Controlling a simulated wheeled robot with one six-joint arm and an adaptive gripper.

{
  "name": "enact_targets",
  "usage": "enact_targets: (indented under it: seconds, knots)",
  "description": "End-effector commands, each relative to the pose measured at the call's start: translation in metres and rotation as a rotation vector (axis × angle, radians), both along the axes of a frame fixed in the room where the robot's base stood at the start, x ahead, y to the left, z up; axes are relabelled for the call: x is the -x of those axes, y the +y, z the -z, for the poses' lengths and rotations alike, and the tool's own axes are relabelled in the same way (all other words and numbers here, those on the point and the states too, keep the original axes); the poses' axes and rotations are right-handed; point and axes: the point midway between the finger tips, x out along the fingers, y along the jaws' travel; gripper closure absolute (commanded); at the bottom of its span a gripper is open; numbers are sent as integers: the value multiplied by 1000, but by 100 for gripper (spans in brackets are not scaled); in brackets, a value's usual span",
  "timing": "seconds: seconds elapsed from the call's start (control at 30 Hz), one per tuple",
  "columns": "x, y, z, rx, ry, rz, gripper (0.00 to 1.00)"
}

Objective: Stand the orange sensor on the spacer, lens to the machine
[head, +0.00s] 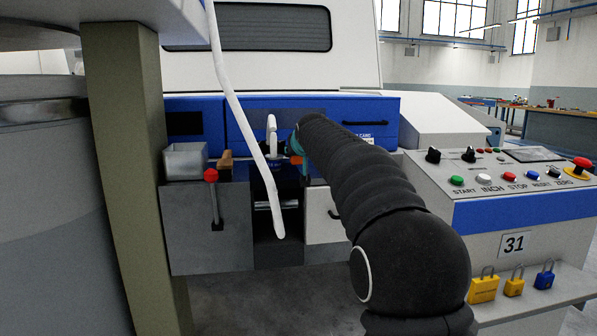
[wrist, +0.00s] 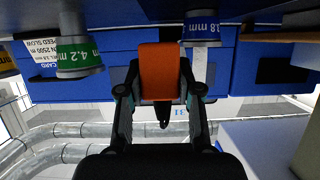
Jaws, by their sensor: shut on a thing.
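The orange sensor (wrist: 158,68) is between the fingers of my gripper (wrist: 160,84) in the wrist view, with both fingers against its sides. Its lens is not visible. In the head view only a small orange patch of it (head: 296,160) shows beside my gripper (head: 303,165), in front of the blue machine (head: 350,127). Two round pieces show in the wrist view: one with a green band marked 4.2 (wrist: 78,55) to the left, and one with a blue band marked 1.8 mm (wrist: 200,28) to the right, near the sensor. I cannot tell which is the spacer, nor whether the sensor touches anything.
A white hanging hose (head: 240,105) crosses the head view close to my gripper. A grey open box (head: 186,162) and a red-knobbed lever (head: 213,195) stand left of it. A control panel (head: 510,174) with padlocks below is on the right. An olive post (head: 125,150) stands at left.

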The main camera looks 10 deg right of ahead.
Motion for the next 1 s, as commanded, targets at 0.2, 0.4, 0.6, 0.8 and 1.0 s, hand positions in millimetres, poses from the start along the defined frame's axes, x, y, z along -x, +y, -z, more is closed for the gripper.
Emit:
enact_targets:
  seconds: [0.2,0.4,0.6,0.8,1.0]
  knots:
    - [0,-8,32,1,0,9,100]
    - [0,-7,35,0,-1,8,100]
    - [0,-5,36,0,0,5,100]
    - [0,-4,38,0,0,4,40]
    - [0,-4,38,1,0,4,40]
